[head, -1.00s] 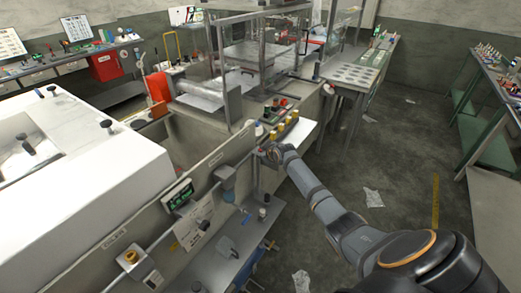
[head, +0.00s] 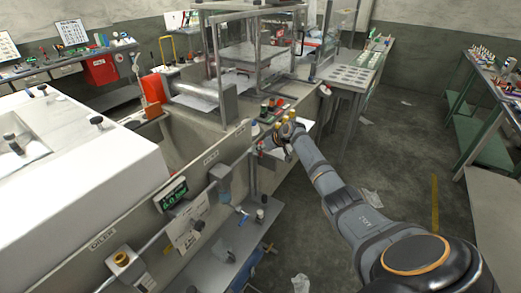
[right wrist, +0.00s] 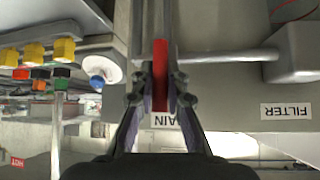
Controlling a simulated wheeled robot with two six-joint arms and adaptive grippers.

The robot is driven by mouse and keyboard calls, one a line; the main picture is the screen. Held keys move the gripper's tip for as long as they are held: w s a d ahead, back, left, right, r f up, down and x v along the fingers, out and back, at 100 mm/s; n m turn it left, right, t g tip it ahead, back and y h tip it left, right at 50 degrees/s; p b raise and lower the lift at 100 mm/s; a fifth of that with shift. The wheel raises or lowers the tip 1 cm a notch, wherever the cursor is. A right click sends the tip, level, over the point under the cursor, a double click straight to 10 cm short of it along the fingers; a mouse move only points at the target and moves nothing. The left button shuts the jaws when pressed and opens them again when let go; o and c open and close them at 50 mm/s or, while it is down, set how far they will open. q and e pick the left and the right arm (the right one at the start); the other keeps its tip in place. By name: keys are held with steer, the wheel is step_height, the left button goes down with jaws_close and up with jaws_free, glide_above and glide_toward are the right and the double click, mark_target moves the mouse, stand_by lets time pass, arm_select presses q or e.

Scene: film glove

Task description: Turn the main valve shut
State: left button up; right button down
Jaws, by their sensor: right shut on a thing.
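The main valve's red lever (right wrist: 160,75) shows in the right wrist view, running up and down the picture between the fingers. My right gripper (right wrist: 160,95) is shut on it. A label (right wrist: 163,120) reading "AIN", partly hidden by the fingers, lies behind the lever. In the head view my right gripper (head: 277,141) is at the far end of the long panel and hides most of the valve. A digital gauge (head: 171,194) on the panel reads about 6.0 bar. My left gripper is not in view.
A grey filter unit (right wrist: 292,55) with a FILTER label (right wrist: 287,111) sits on the pipe (right wrist: 225,57) to the right. Several yellow knobs (right wrist: 35,53) are close on the left, beside a white round part (right wrist: 100,70). The floor (head: 400,180) right of my arm is mostly clear.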

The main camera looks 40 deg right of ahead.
steer(key=shift+s+f, duration=0.1)
steer(key=shift+f, duration=0.05)
steer(key=c, duration=1.3)
jaws_free()
steer(key=shift+c, duration=0.2)
steer(key=v, duration=1.2)
steer(key=shift+d, duration=0.1)
